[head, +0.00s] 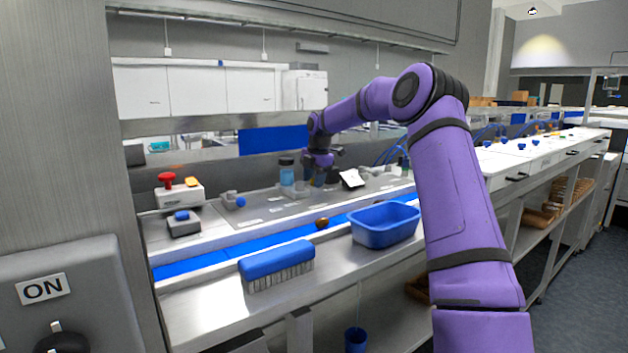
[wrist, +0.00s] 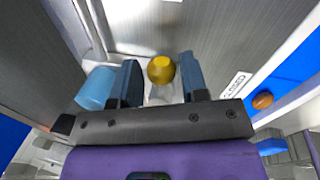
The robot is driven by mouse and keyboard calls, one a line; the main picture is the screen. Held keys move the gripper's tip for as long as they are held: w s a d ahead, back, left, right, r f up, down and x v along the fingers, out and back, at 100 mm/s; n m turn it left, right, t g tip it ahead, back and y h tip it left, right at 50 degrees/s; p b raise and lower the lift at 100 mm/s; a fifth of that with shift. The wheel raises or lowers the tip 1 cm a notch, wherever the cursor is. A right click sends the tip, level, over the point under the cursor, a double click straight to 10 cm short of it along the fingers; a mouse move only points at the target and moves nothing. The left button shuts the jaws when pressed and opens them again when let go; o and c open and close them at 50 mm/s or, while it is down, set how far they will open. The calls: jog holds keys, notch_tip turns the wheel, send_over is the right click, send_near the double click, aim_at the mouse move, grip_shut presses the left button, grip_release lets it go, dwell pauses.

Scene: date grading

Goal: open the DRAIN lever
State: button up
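My gripper (head: 320,180) is lowered over the steel counter behind the blue belt, seen small in the head view. In the wrist view my gripper (wrist: 160,82) is open, its two blue-grey fingers apart. A round yellow knob (wrist: 161,69) shows between the fingertips, with a small gap to each side; a pale piece shows below it. I take it for the lever's knob, but no DRAIN label is readable. A small white label (wrist: 232,85) lies to the right, its text too blurred to read surely. The lever is hidden behind my gripper in the head view.
A brown date (head: 322,223) lies on the blue belt (head: 235,252). A blue tub (head: 385,226) and brush (head: 277,264) sit in front.

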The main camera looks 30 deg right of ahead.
jog(key=shift+o, duration=0.9)
notch_tip(320, 180, up, 11)
jog(key=s, duration=0.2)
jog(key=shift+d+f, duration=0.2)
jog(key=shift+d, duration=0.05)
jog(key=shift+a, duration=0.1)
jog(key=s+a+r+m+h, duration=0.1)
jog(key=s+a+r+m, duration=0.25)
jog(key=s+a, duration=0.65)
jog(key=s+a+r+m+h, duration=0.1)
jog(key=s+a+r+m, duration=0.3)
jog(key=s+a, duration=0.6)
jog(key=s+a+f+m+t, duration=0.1)
jog(key=s+f+m, duration=0.2)
jog(key=s, duration=0.6)
jog(key=s+a+f+m+t+y, duration=0.1)
jog(key=s+f+m, duration=0.3)
jog(key=s, duration=0.5)
jog(key=s+a+f+m+t, duration=0.1)
jog(key=s+f+m, duration=0.2)
jog(key=s+m, duration=0.3)
jog(key=s, duration=0.4)
jog(key=shift+a+f, duration=0.3)
jog(key=shift+a, duration=0.1)
